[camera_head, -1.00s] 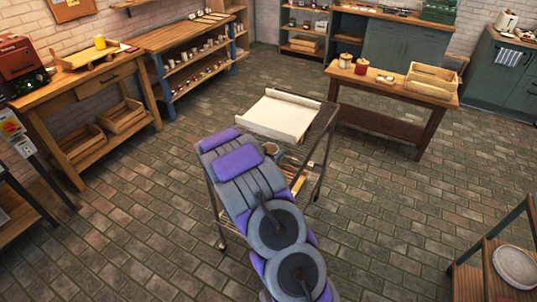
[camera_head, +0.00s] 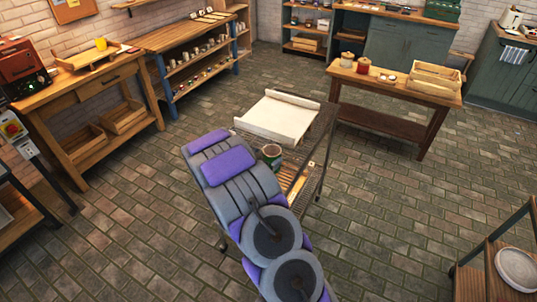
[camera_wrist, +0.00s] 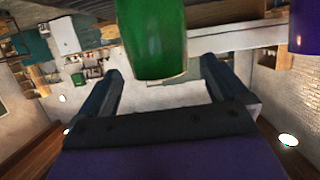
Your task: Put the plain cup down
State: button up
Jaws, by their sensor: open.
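A green cup (camera_head: 271,157) stands on the wire-mesh top of a metal cart (camera_head: 316,141), just in front of a pale tray-like board (camera_head: 277,118). Its open top shows reddish brown inside. In the wrist view, the smooth green cup (camera_wrist: 152,45) fills the upper middle. My gripper (camera_wrist: 163,78) is open there, with one dark finger on each side of the cup and a visible gap at both sides. In the head view, my purple and grey arm hides my gripper and the cart's near left part.
A wooden table (camera_head: 392,82) with jars and a wooden crate (camera_head: 435,80) stands behind the cart at right. A workbench (camera_head: 88,85) and shelves (camera_head: 198,62) line the left wall. A plate (camera_head: 516,268) lies on a rack at lower right. Brick floor around the cart is clear.

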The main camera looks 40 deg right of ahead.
jog(key=s+a+r+n+t+y, duration=0.15)
jog(key=a+r+y, duration=0.25)
jog(key=a, duration=0.6)
jog(key=a+r+n+y+p, duration=0.1)
jog(key=a+r+n+y, duration=0.3)
jog(key=a, duration=0.7)
jog(key=s+a+r+n+t+y, duration=0.15)
jog(key=a+r+y, duration=0.35)
jog(key=a, duration=0.5)
jog(key=s+a+r+n+g+y, duration=0.1)
jog(key=s+a+r+n+g, duration=0.15)
jog(key=s, duration=0.55)
jog(key=s+a+r+n+g+y, duration=0.15)
jog(key=s+a, duration=0.25)
jog(key=s, duration=0.4)
jog(key=s+d+r+n+g, duration=0.1)
jog(key=s+g, duration=0.1)
jog(key=s, duration=0.5)
jog(key=s+d+n+g+h, duration=0.1)
jog(key=s+g, duration=0.1)
jog(key=s, duration=0.6)
jog(key=s+d+r+g+h, duration=0.1)
jog(key=s+g, duration=0.1)
jog(key=s, duration=0.5)
jog(key=shift+s+d+r+n, duration=0.15)
jog(key=shift+d+r+n, duration=0.15)
jog(key=shift+d+n, duration=0.1)
